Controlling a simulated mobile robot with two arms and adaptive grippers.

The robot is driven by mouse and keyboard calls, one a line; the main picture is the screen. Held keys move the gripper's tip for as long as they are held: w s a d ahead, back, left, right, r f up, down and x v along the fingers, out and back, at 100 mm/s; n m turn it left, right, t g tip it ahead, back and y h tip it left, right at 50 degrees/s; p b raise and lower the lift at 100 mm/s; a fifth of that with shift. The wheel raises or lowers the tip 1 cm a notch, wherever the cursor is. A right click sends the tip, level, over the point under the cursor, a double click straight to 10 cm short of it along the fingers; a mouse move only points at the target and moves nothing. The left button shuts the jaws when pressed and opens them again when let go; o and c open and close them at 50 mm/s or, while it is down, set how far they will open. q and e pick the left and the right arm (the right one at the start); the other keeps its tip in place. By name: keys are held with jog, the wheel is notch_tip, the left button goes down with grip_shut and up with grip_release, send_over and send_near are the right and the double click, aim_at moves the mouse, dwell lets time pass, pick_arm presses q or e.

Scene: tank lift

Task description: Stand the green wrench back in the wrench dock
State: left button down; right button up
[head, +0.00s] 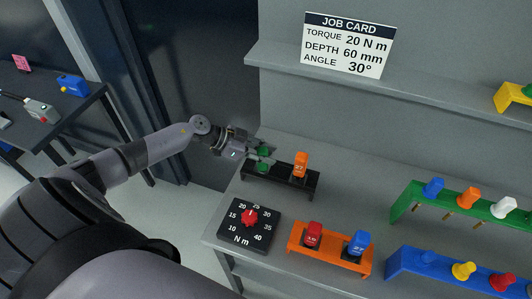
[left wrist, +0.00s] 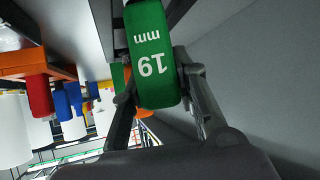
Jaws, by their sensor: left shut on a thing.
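My left gripper (head: 264,157) is shut on the green wrench (head: 262,168) above the left end of the black dock (head: 284,184). In the left wrist view the green wrench (left wrist: 152,50) shows a "19 mm" label, and its block sits between the two fingers of my gripper (left wrist: 158,88). The fingers hide part of it in the head view. I cannot tell whether its foot is seated in the dock slot. An orange "27" block (head: 301,164) stands upright at the dock's right part. My right gripper is not in view.
A torque dial with a red knob (head: 250,217) lies in front of the dock. An orange holder (head: 330,258) carries a red and a blue block. Green (head: 455,218) and blue (head: 440,271) racks stand right. A job card (head: 348,45) hangs behind.

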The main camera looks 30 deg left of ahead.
pick_arm(q)
jog(key=c, duration=1.6)
grip_release()
jog(key=shift+f, duration=0.1)
jog(key=o, duration=0.3)
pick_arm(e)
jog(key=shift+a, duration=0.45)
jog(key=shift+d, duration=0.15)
pick_arm(q)
jog(key=shift+s+a+r, duration=0.25)
jog(key=shift+s+a, duration=0.05)
jog(key=shift+a, duration=0.15)
jog(key=shift+b+v, duration=1.1)
jog(key=shift+v, duration=4.45)
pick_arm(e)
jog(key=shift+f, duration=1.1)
pick_arm(q)
jog(key=shift+d+r, duration=0.15)
